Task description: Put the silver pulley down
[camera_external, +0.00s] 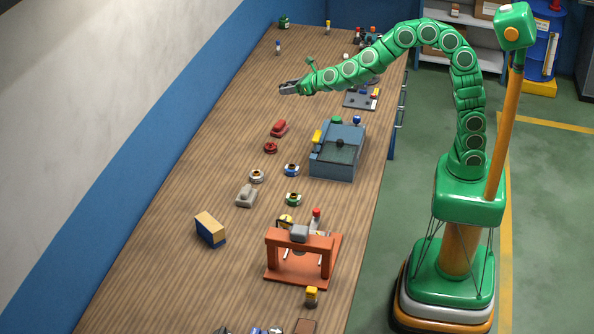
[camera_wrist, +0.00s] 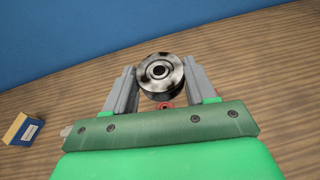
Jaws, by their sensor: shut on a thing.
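The silver pulley (camera_wrist: 160,78) is a round, shiny metal wheel with a dark centre hole. In the wrist view it sits between the two grey fingers of my gripper (camera_wrist: 161,88), which is shut on it. In the external view my gripper (camera_external: 288,88) hangs over the wooden table (camera_external: 190,180), toward its far half. The pulley is too small there to make out clearly between the fingers. Its height above the table is hard to tell.
A red object (camera_external: 279,128) and a dark red ring (camera_external: 270,148) lie nearer the camera than my gripper. A grey-blue machine (camera_external: 334,165) stands to the right, an orange frame (camera_external: 300,260) at the front. The table's left strip is mostly bare, except a tan-and-blue box (camera_external: 210,229).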

